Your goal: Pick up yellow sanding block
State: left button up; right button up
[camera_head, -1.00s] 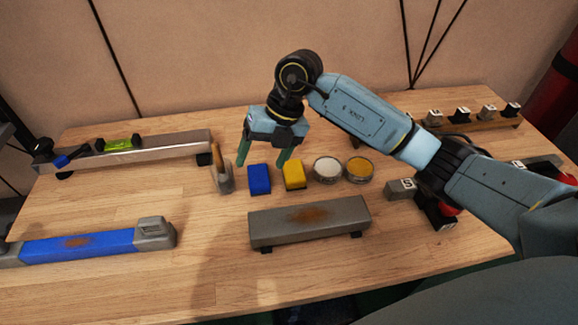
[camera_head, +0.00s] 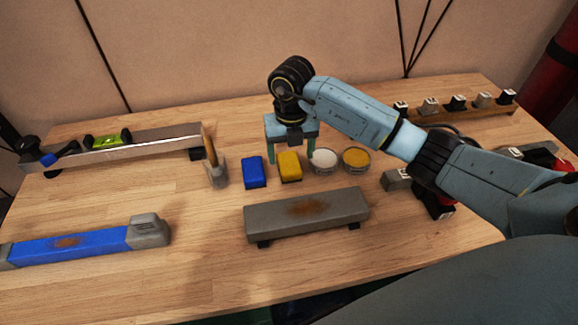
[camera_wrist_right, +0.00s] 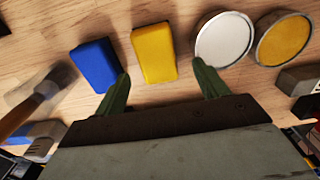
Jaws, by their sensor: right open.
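The yellow sanding block (camera_head: 290,166) lies on the wooden table, between a blue block (camera_head: 253,172) and a tin of white material (camera_head: 323,160). My right gripper (camera_head: 291,150) is open and empty, just behind and above the yellow block. In the right wrist view, the yellow block (camera_wrist_right: 153,53) lies ahead of the gap between the two green fingers (camera_wrist_right: 160,80). The left finger is near the blue block (camera_wrist_right: 97,66) and the right finger is near the white tin (camera_wrist_right: 224,39). My left gripper is not in view.
A tin of yellow material (camera_head: 356,158) stands right of the white tin. A wooden-handled tool (camera_head: 215,166) stands left of the blue block. A grey bar with a rusty patch (camera_head: 306,213) lies in front.

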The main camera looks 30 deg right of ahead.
aim_at(290, 164)
notch_tip(290, 164, down, 5)
jog(key=shift+w+a+r+b, duration=0.1)
jog(key=shift+a+r+b, duration=0.1)
jog(key=shift+b, duration=0.1)
jog(key=c, duration=1)
